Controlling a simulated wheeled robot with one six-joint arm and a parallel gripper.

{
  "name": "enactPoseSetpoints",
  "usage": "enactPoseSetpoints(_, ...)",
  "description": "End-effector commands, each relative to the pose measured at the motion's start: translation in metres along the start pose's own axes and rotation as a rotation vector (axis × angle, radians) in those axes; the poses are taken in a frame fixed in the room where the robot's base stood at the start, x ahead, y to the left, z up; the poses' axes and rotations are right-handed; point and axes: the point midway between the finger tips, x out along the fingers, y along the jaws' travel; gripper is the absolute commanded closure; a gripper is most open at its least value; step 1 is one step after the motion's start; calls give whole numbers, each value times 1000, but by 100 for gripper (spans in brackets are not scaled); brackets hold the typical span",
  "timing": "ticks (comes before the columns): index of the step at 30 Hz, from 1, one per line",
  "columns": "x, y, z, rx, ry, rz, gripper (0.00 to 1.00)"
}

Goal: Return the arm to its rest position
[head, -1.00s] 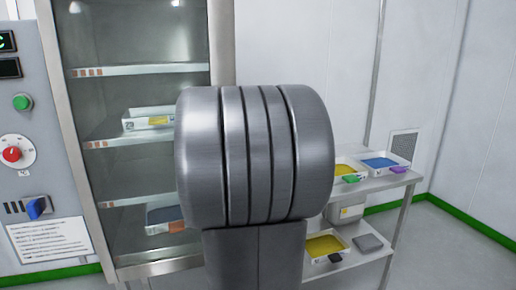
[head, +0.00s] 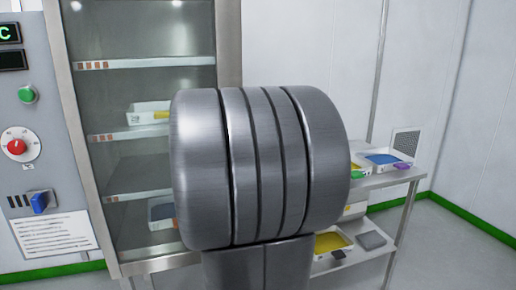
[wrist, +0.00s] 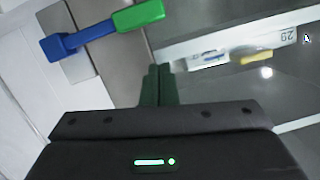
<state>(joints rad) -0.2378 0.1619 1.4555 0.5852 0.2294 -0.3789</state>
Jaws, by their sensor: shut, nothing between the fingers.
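My gripper (wrist: 157,85) shows in the wrist view with its two dark fingers together and nothing between them. It points toward the cabinet, with a white tray (wrist: 278,38) marked with a number beyond it to the right. In the head view a large grey joint of my arm fills the middle, raised in front of the camera. My gripper is hidden behind it there.
A glass-fronted cabinet (head: 229,50) with several shelves stands behind my arm. A control panel (head: 25,125) is at the left. A steel trolley (head: 405,180) with trays stands at the right. A blue-and-green handle-like part (wrist: 100,33) shows in the wrist view.

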Motion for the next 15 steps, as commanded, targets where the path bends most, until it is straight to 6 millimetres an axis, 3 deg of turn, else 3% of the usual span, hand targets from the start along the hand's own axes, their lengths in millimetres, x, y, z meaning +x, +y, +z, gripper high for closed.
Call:
enactPoseSetpoints(1, -11, -1, -6, 1, 4, 0, 100)
enactPoseSetpoints(15, -86, -4, -4, 1, 4, 1, 100)
